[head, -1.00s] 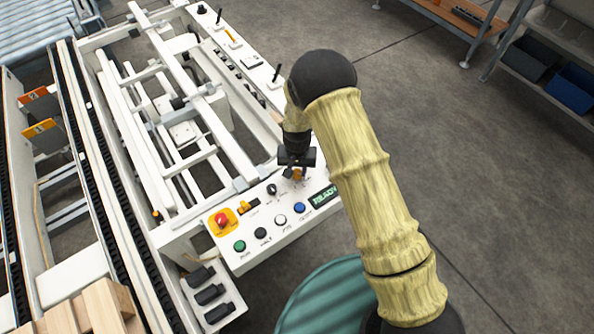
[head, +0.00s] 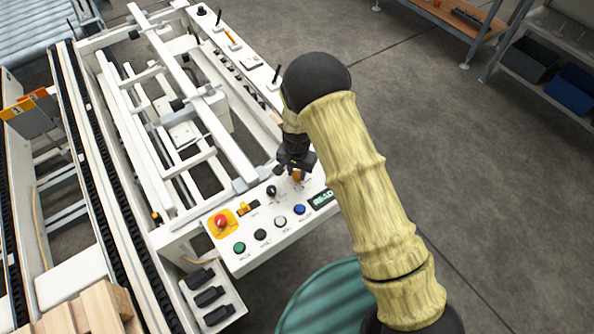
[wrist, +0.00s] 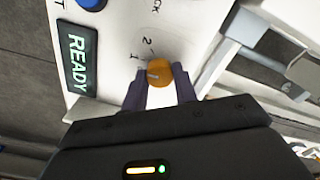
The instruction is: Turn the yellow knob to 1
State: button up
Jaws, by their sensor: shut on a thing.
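The yellow knob (wrist: 158,72), orange-yellow and round, sits on the white control panel (wrist: 115,25) in the wrist view. The printed marks 1 and 2 lie just beyond it, to its upper left. A short pale line on the knob's face points roughly left, towards the 1 side; I cannot tell its exact setting. My gripper (wrist: 160,88) is shut on the knob, one dark finger on each side. In the head view my gripper (head: 296,165) is over the panel's right part, and the knob (head: 297,176) shows partly below it.
A black selector knob (head: 271,191), a red emergency button (head: 221,221) and a blue button (head: 299,208) are close by on the panel. The READY display (wrist: 77,60) is lit green. A white frame (head: 215,130) stands behind. A green drum (head: 325,300) stands in front.

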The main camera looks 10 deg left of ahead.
aim_at(297, 173)
jog(key=o, duration=1)
jog(key=shift+c, duration=0.2)
notch_tip(297, 173, up, 18)
jog(key=b, duration=0.1)
jog(key=shift+f+b, duration=0.25)
jog(key=shift+b, duration=0.15)
jog(key=d+r, duration=0.4)
jog(key=d, duration=0.6)
jog(key=s+d+r+t, duration=0.1)
jog(key=s+d+r, duration=0.1)
jog(key=s+d, duration=0.4)
jog(key=s+d+r+n+t, duration=0.1)
jog(key=s+d, duration=0.5)
jog(key=d, duration=0.7)
jog(key=shift+s+r+n+t+p, duration=0.3)
jog(key=shift+r+p, duration=0.15)
jog(key=shift+r, duration=0.1)
